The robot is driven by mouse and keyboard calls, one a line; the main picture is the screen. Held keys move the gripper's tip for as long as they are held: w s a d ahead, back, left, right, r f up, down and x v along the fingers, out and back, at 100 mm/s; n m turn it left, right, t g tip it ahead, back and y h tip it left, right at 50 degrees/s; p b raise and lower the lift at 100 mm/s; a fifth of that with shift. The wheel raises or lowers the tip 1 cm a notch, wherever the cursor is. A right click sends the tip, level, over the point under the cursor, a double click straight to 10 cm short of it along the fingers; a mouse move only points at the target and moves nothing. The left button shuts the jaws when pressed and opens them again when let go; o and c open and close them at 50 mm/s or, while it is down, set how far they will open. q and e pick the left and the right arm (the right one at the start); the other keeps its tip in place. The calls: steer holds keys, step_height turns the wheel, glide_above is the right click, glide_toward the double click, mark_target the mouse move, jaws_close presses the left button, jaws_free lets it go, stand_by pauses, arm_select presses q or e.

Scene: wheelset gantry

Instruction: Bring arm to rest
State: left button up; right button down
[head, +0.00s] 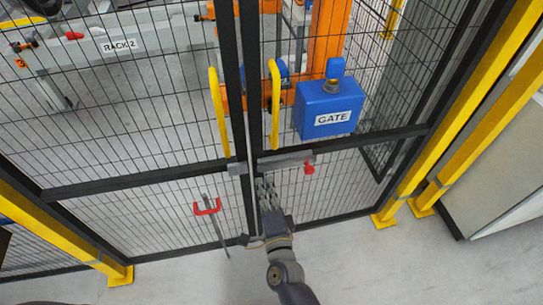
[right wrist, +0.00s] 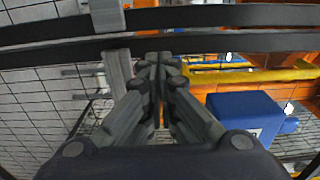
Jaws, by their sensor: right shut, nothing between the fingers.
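My right gripper (head: 265,188) is in front of the mesh gate, just below the grey latch bar (head: 285,160) where the two door leaves meet. In the right wrist view its fingers (right wrist: 158,62) are together, with nothing between them. The arm reaches up to it from the bottom of the head view. Whether the fingertips touch the gate cannot be told. My left gripper is not in view.
The gate has yellow handles (head: 219,112) and a blue box (head: 328,106) marked GATE. A red knob (head: 309,168) is at the latch bar's right end. A red-handled rod (head: 207,207) is at lower left. Yellow posts (head: 450,110) flank the gate. Floor in front is clear.

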steer(key=s+d+f+n+g, duration=0.3)
steer(key=s+f, duration=0.2)
steer(key=f, duration=0.5)
steer(key=s+d+f+n+g, duration=0.2)
steer(key=s+f+n+g, duration=0.15)
steer(key=f, duration=0.65)
steer(key=s+d+f+n+g, duration=0.2)
steer(key=s+d+f+n, duration=0.15)
steer(key=s+f, duration=0.45)
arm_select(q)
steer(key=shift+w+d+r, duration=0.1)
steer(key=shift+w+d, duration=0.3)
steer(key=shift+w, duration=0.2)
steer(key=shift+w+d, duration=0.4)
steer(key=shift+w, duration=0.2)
arm_select(e)
steer(key=s+d+f+n+g+h, duration=0.2)
steer(key=s+d+f+n+g, duration=0.2)
steer(key=s+d+f, duration=0.4)
steer(key=s+d+f+n+g+h, duration=0.2)
steer(key=s+d+f, duration=0.7)
steer(key=s, duration=0.7)
steer(key=shift+d+n+g, duration=0.5)
steer(key=shift+n+g, duration=0.4)
steer(key=shift+g, duration=0.15)
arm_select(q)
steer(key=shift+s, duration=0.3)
